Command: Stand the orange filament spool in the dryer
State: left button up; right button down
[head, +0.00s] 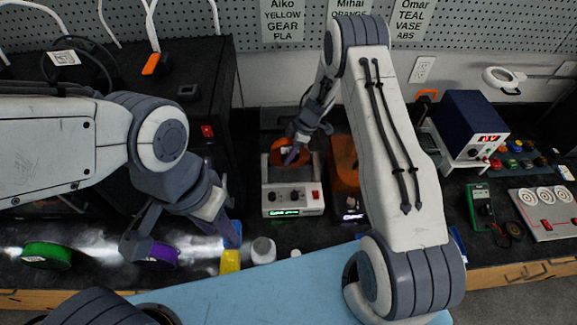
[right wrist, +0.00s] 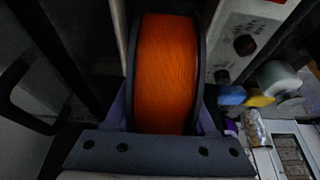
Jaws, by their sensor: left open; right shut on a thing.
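The orange filament spool (head: 290,152) is at the back middle of the bench, over the rear of a pale box with knobs and a lit green display (head: 292,192), which looks like the dryer. My right gripper (head: 297,153) is shut on the spool from above. In the right wrist view the spool (right wrist: 166,72) is between purple fingertips (right wrist: 166,120), its dark flanges at both sides. A pale panel with a knob (right wrist: 245,45) lies beside it. How deep the spool sits is hidden. My left gripper (head: 184,240) is open and empty at the front left.
A purple spool (head: 160,255) and a green spool (head: 47,255) lie at the left. A yellow object (head: 230,262) and a white bottle (head: 263,250) stand near the front edge. An orange box (head: 343,163) stands close to the right of the pale box.

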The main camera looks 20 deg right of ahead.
notch_tip(320, 180, down, 5)
jog(key=shift+f+p, duration=0.1)
jog(key=shift+p, duration=0.5)
jog(key=shift+f, duration=0.2)
jog(key=shift+f, duration=0.2)
jog(key=shift+c, duration=1.1)
grip_release()
